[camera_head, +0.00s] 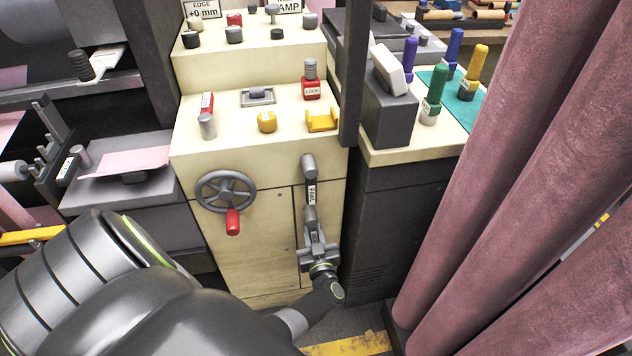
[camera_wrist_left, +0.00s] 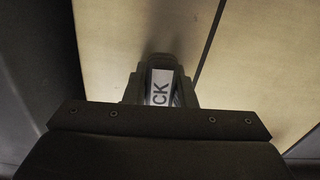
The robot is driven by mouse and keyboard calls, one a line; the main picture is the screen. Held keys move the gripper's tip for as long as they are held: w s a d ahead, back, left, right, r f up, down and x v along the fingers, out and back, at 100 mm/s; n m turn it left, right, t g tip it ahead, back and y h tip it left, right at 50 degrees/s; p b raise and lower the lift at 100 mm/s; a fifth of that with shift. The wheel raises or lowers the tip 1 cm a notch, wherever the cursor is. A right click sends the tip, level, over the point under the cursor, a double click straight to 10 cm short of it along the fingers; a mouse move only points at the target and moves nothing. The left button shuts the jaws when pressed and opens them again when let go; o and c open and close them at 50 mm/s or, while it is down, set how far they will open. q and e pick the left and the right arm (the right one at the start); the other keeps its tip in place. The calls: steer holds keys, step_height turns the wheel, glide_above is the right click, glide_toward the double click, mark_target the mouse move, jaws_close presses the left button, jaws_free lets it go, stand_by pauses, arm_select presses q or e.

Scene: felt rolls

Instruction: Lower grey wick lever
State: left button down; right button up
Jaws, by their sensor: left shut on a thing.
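The grey wick lever (camera_head: 309,165) is on the cream front of the machine, right of the handwheel. My left gripper (camera_head: 313,238) is shut on the lever's lower part, low on the cream front. In the left wrist view a white label (camera_wrist_left: 161,87) reading "CK" shows between the fingers (camera_wrist_left: 160,85); the rest of the word is hidden. My right gripper is not in view.
A grey handwheel (camera_head: 225,178) with a red handle (camera_head: 233,222) is left of the lever. Red, yellow and grey controls sit on the cream top. Tall pink felt rolls (camera_head: 500,170) stand at the right. A dark cabinet (camera_head: 385,230) is just right of the lever.

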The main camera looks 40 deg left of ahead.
arm_select(q)
steer(key=shift+s+f, duration=0.1)
steer(key=shift+s, duration=0.05)
stand_by(0.3)
steer(key=c, duration=1.2)
jaws_free()
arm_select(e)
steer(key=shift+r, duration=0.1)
